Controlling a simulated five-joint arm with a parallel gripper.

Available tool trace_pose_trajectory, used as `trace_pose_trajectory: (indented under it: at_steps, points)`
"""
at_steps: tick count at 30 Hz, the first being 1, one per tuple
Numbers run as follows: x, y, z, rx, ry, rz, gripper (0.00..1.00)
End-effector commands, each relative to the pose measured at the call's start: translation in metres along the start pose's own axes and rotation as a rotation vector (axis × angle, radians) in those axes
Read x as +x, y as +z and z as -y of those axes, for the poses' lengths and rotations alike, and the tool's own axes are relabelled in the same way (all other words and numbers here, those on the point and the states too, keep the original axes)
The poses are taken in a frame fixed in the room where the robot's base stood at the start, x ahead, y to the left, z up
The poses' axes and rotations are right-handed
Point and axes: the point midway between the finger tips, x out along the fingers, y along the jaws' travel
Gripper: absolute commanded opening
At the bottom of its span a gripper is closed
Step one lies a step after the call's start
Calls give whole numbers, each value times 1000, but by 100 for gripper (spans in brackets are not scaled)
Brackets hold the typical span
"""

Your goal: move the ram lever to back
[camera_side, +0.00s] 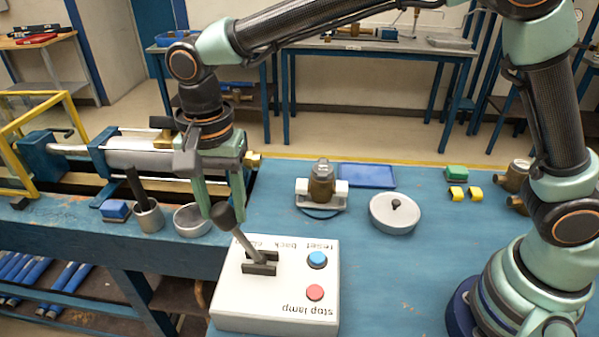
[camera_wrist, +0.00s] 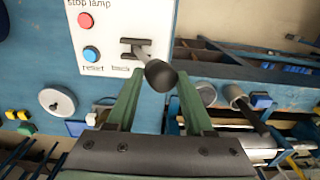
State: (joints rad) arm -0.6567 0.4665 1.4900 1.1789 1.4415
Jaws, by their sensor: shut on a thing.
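The ram lever has a dark round knob (camera_side: 223,215) on a grey rod that rises from a black slotted bracket (camera_side: 260,262) on the white control box (camera_side: 238,308). The rod leans to the left and away from the side camera. My gripper (camera_side: 222,207) points down with its green fingers on either side of the knob and is shut on it. In the wrist view the knob (camera_wrist: 160,74) lies between the two fingertips (camera_wrist: 161,80). A "back" label is printed beside the bracket, and the lettering nearest the lever is partly hidden.
The box also bears a blue button (camera_side: 317,260) and a red button (camera_side: 315,292). A metal bowl (camera_side: 192,220), a cup with a dark rod (camera_side: 149,214) and the ram bench (camera_side: 125,155) lie to the left. A brass meter (camera_side: 321,186) and a lidded pan (camera_side: 395,213) stand right.

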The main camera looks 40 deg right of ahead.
Motion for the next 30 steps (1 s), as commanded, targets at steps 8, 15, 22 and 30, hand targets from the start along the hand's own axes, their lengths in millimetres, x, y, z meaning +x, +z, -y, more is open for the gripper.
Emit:
trace_pose_trajectory:
  at_steps: [8, 15, 22, 30]
  points:
    - [-2, 0, -14, 1, 11, 1, 1]
    - [-2, 0, -18, 1, 15, 2, 0]
    - [-4, 0, -28, 1, 14, 2, 0]
    - [-6, 0, -39, 1, 15, 2, 0]
